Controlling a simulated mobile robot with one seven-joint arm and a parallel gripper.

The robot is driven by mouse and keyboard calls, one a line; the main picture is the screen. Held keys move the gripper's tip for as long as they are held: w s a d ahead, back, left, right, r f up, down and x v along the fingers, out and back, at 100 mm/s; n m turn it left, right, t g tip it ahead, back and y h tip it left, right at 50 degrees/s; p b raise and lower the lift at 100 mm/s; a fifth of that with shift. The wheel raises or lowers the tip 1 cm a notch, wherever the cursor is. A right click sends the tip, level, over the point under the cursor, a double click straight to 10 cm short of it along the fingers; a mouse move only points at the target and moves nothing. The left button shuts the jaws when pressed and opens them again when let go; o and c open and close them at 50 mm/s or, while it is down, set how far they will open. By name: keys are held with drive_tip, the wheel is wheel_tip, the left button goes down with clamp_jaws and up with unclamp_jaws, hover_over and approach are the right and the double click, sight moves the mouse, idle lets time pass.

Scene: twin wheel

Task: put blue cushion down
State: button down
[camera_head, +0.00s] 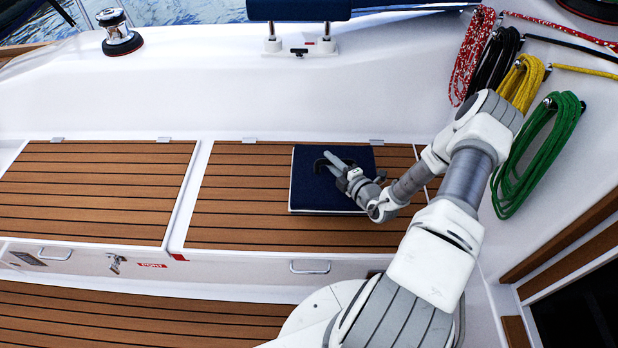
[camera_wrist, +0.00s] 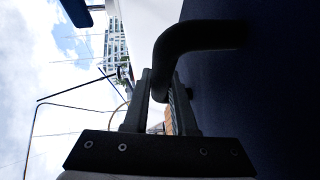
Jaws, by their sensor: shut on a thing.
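The blue cushion (camera_head: 310,190) is a flat, dark blue square with a pale lower edge. It lies flat on the right-hand teak-slatted bench in the head view. It has a dark curved handle on top. My gripper (camera_head: 330,166) is over the cushion, shut on this handle. In the wrist view my gripper (camera_wrist: 171,100) has its two fingers around the bent dark handle (camera_wrist: 200,38), and the cushion's dark blue face (camera_wrist: 280,90) fills the right side. My wrist hides part of the cushion's right side.
The teak bench (camera_head: 235,225) has clear slats around the cushion. A second slatted seat (camera_head: 90,190) at the left is empty. A white wall rises behind. Coiled red, black, yellow and green ropes (camera_head: 540,140) hang at the right. A metal handle (camera_head: 310,268) sits on the bench front.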

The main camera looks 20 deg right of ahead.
sight(306, 161)
drive_tip(key=w+a+f, duration=0.1)
drive_tip(key=w, duration=0.1)
drive_tip(key=w+a+f+b, duration=0.1)
drive_tip(key=w+a+f, duration=0.1)
drive_tip(key=w+a+f+b, duration=0.1)
drive_tip(key=w+a, duration=0.1)
drive_tip(key=shift+f, duration=0.3)
drive_tip(key=shift+f+b, duration=0.7)
drive_tip(key=shift+f, duration=1.25)
drive_tip(key=shift+f, duration=0.1)
drive_tip(key=c, duration=1.2)
unclamp_jaws()
drive_tip(key=shift+f, duration=0.15)
drive_tip(key=o, duration=0.5)
drive_tip(key=shift+s, duration=0.1)
